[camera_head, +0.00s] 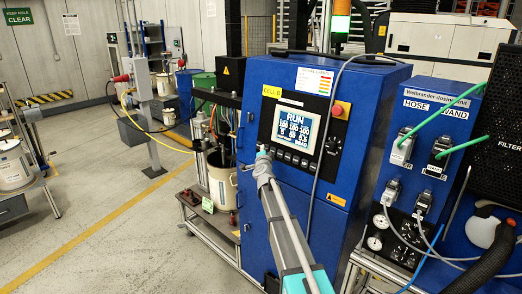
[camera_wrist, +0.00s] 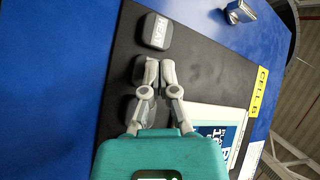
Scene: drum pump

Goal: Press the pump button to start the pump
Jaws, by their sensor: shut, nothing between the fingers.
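The blue control cabinet (camera_head: 258,111) carries a black panel with a lit screen (camera_head: 295,123) reading "RUN" and a row of dark buttons (camera_head: 297,157) beneath it. In the wrist view a grey square button (camera_wrist: 157,31) has a white label that looks like "HEAT". Another button (camera_wrist: 138,73) is partly hidden behind my fingers. My gripper (camera_wrist: 153,62) is shut and empty, its tips over this row; I cannot tell whether they touch. In the head view my gripper (camera_head: 264,153) is at the row's left end. No button label reads clearly as pump.
A red emergency stop (camera_head: 340,109) sits right of the screen. A grey cable hangs down the cabinet front. To the right is a dosing unit (camera_head: 436,110) with green hoses. A white bucket (camera_head: 222,181) stands left of the cabinet.

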